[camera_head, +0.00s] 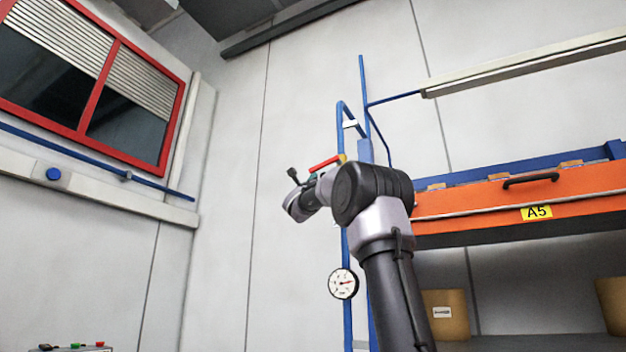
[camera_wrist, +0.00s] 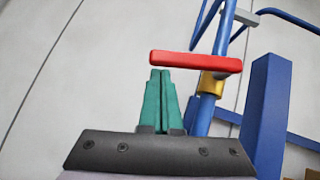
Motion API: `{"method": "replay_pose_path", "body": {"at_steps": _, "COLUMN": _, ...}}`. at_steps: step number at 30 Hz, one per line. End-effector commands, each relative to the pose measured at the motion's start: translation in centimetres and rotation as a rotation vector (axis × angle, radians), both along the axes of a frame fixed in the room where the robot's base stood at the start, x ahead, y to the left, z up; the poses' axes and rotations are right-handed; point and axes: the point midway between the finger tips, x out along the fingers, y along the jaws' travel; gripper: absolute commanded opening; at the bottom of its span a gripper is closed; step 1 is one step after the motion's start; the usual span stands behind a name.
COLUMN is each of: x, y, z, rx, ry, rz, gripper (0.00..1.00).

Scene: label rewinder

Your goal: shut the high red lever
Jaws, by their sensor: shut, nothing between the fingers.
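The red lever (camera_head: 325,163) sits high on a blue vertical pipe (camera_head: 343,128), beside a brass fitting. In the wrist view the red lever (camera_wrist: 196,62) lies crosswise to the pipe, reaching out to the left from the brass valve body (camera_wrist: 212,83). My gripper (camera_wrist: 161,72) is shut and empty, its green fingers together. The fingertips show just below the lever's left part in the wrist view; I cannot tell whether they touch it. In the head view my gripper (camera_head: 313,177) is partly hidden by my wrist, just under the lever.
A round gauge (camera_head: 343,283) hangs lower on the pipe. A blue post (camera_wrist: 266,115) stands close right of the valve. Bare wall lies left of the pipe.

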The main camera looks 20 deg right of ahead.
Motion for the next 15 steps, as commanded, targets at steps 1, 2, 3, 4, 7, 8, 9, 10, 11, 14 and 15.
{"method": "replay_pose_path", "body": {"at_steps": 1, "x": 0.0, "y": 0.0, "z": 0.0, "rx": 0.0, "ry": 0.001, "rz": 0.0, "gripper": 0.0}}
{"method": "replay_pose_path", "body": {"at_steps": 2, "x": 0.0, "y": 0.0, "z": 0.0, "rx": 0.0, "ry": 0.001, "rz": 0.0, "gripper": 0.0}}
{"method": "replay_pose_path", "body": {"at_steps": 3, "x": 0.0, "y": 0.0, "z": 0.0, "rx": 0.0, "ry": 0.001, "rz": 0.0, "gripper": 0.0}}
{"method": "replay_pose_path", "body": {"at_steps": 4, "x": 0.0, "y": 0.0, "z": 0.0, "rx": 0.0, "ry": 0.001, "rz": 0.0, "gripper": 0.0}}
{"method": "replay_pose_path", "body": {"at_steps": 7, "x": 0.0, "y": 0.0, "z": 0.0, "rx": 0.0, "ry": 0.001, "rz": 0.0, "gripper": 0.0}}
{"method": "replay_pose_path", "body": {"at_steps": 8, "x": 0.1, "y": 0.0, "z": 0.0, "rx": 0.0, "ry": 0.001, "rz": 0.0, "gripper": 0.0}}
{"method": "replay_pose_path", "body": {"at_steps": 9, "x": 0.2, "y": 0.1, "z": 0.2, "rx": 0.001, "ry": 0.001, "rz": 0.001, "gripper": 0.0}}
{"method": "replay_pose_path", "body": {"at_steps": 10, "x": 0.3, "y": 0.2, "z": 0.4, "rx": 0.002, "ry": 0.0, "rz": 0.002, "gripper": 0.0}}
{"method": "replay_pose_path", "body": {"at_steps": 11, "x": 0.5, "y": 0.4, "z": 0.7, "rx": 0.003, "ry": -0.004, "rz": 0.002, "gripper": 0.0}}
{"method": "replay_pose_path", "body": {"at_steps": 14, "x": 1.0, "y": 0.8, "z": 1.5, "rx": 0.04, "ry": -0.051, "rz": 0.004, "gripper": 0.0}}
{"method": "replay_pose_path", "body": {"at_steps": 15, "x": 1.1, "y": 0.8, "z": 1.7, "rx": 0.056, "ry": -0.069, "rz": 0.003, "gripper": 0.0}}
